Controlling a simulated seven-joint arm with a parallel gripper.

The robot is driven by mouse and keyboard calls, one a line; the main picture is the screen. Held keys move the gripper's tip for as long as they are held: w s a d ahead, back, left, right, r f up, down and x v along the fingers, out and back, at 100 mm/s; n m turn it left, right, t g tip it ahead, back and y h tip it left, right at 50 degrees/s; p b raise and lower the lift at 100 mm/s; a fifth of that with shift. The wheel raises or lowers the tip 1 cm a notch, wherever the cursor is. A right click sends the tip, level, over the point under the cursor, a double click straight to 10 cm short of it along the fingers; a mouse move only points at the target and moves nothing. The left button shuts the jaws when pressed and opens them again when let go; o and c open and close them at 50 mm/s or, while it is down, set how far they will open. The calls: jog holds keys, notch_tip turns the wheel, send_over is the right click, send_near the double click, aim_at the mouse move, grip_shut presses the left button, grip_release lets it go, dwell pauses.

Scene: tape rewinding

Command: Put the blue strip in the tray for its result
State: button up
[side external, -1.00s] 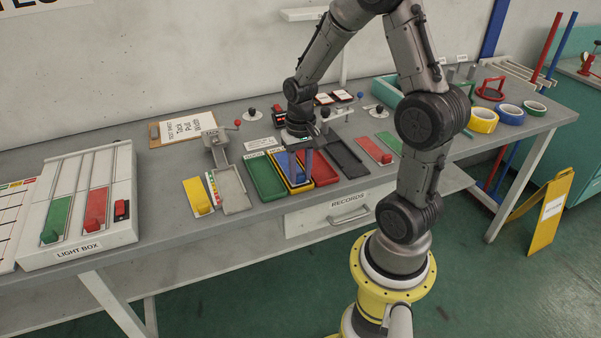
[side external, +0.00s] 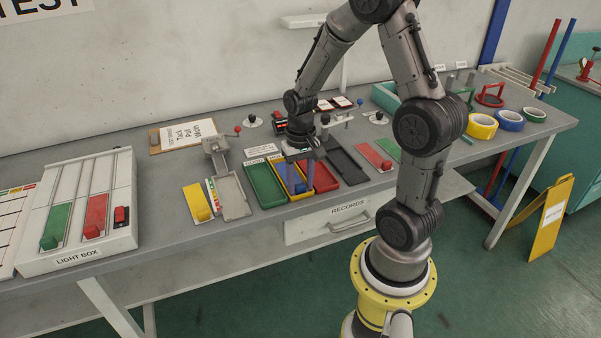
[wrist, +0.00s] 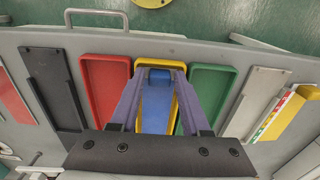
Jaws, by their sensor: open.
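The blue strip (wrist: 157,112) lies in the middle yellow tray (wrist: 138,72), with its raised blue block towards the far end in the wrist view. The strip (side external: 292,180) and part of the yellow tray (side external: 301,196) also show in the side view, partly covered by my gripper. My gripper (wrist: 160,80) is open, with one finger on each side of the strip. In the side view my gripper (side external: 298,178) is low over the yellow tray. I cannot tell whether the fingers touch the strip or the tray.
A green tray (side external: 262,185) and a red tray (side external: 322,177) stand close on either side. A dark plate (side external: 346,163) lies beyond the red tray. A yellow strip (side external: 197,203) lies left, and a light box (side external: 75,245) holds green and red strips.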

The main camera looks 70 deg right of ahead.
notch_tip(320, 180, up, 12)
jog(key=s+a+r+n+t, duration=0.2)
jog(key=s+a+r+n, duration=0.1)
jog(key=a, duration=0.4)
jog(key=s+a+r+n+t, duration=0.3)
jog(key=s+a+n, duration=0.3)
jog(key=a, duration=0.1)
jog(key=shift+s+a+r+t, duration=0.2)
jog(key=shift+s+a+t, duration=0.1)
jog(key=shift+s+a, duration=0.1)
dwell(0.7)
